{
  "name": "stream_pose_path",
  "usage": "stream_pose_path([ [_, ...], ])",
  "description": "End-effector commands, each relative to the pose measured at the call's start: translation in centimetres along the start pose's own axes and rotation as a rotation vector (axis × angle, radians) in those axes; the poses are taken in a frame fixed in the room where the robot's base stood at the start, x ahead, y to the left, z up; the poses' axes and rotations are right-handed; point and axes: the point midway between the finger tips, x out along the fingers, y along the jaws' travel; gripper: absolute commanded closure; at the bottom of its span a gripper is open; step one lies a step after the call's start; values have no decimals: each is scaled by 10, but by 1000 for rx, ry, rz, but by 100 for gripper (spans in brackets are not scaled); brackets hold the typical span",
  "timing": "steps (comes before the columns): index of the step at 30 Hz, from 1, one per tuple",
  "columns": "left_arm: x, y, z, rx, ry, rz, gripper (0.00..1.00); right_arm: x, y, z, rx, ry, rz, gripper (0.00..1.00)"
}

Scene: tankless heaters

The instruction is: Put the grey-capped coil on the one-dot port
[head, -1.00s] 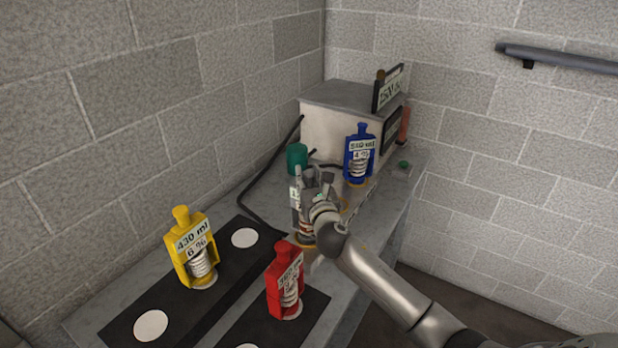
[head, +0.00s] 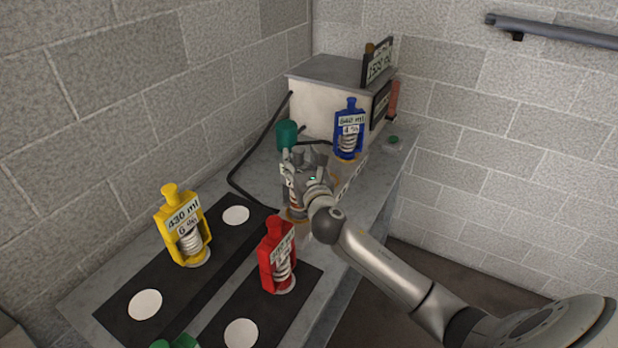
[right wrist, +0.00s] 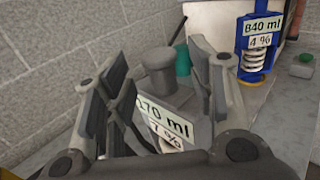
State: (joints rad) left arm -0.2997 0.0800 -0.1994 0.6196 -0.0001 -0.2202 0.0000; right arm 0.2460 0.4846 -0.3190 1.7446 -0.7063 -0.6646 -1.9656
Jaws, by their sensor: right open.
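The grey-capped coil (right wrist: 158,85) stands between the fingers of my right gripper (head: 306,160) in the right wrist view, with a label reading about 170 ml and 7 %. In the head view the coil (head: 292,188) is mostly hidden by the gripper, above an orange-ringed spot on the bench. My right gripper, also in the wrist view (right wrist: 155,95), is open, with fingers on both sides of the coil; I cannot tell whether they touch it. No dot marks on ports are legible. My left gripper is not in view.
A blue coil (head: 348,135) stands before the heater box (head: 325,95). A green cylinder (head: 287,133) is behind my gripper. Yellow (head: 183,228) and red (head: 276,258) coils stand on black mats with free white discs (head: 236,215). Something green (head: 175,342) shows at the bottom edge.

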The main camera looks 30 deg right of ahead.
Motion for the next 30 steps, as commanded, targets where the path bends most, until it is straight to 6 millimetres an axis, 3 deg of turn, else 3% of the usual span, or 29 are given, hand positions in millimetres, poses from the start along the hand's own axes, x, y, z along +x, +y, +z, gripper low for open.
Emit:
stream_pose_path([
  [9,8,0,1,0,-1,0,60,-57,0,-2,-2,0,2,49],
  [15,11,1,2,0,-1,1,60,-80,0,-1,-1,0,2,49],
  [30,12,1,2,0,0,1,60,-88,0,0,0,0,0,49],
])
